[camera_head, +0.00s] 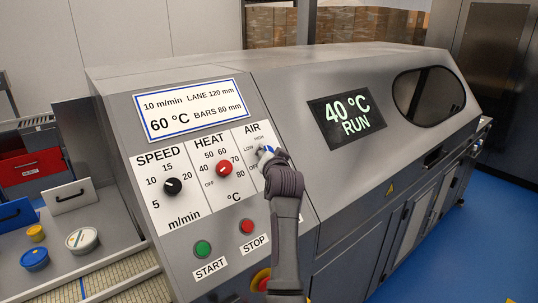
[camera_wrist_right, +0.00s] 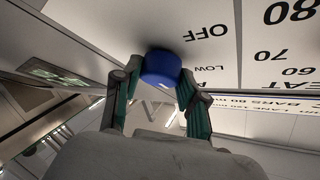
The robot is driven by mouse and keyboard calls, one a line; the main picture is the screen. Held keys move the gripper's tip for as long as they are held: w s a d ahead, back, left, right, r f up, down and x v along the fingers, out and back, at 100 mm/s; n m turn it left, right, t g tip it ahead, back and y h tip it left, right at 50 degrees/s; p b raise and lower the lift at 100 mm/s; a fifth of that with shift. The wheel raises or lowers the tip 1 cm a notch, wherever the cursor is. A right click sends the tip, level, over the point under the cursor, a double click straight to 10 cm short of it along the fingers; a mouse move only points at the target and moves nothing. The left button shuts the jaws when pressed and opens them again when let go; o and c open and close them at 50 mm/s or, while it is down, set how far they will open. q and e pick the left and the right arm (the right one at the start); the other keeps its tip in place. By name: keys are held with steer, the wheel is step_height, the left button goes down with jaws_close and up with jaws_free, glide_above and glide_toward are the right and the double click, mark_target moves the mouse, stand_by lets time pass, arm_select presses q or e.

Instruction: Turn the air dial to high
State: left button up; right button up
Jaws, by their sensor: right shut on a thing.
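The blue air dial (camera_head: 264,153) is on the sloped panel under the word AIR, with OFF, LOW and HIGH around it. My right gripper (camera_head: 269,159) covers its lower right side. In the right wrist view the dial (camera_wrist_right: 161,66) sits between the two fingertips of my right gripper (camera_wrist_right: 158,77), which are shut on it. The OFF and LOW marks show beside it there; HIGH does not. I cannot tell which mark the dial points to. My left gripper is not in view.
The red heat dial (camera_head: 224,168) and black speed dial (camera_head: 173,186) are close on the left. Green start (camera_head: 203,249) and red stop (camera_head: 247,227) buttons are below. A screen (camera_head: 346,117) reads 40 °C RUN. Tubs (camera_head: 82,240) stand on the left.

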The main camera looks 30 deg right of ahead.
steer(key=shift+a+m+g+h, duration=0.1)
steer(key=shift+m+g+h, duration=0.55)
steer(key=shift+m, duration=0.55)
steer(key=o, duration=1.1)
steer(key=shift+o, duration=0.2)
steer(key=shift+r, duration=0.15)
step_height(320, 180, up, 10)
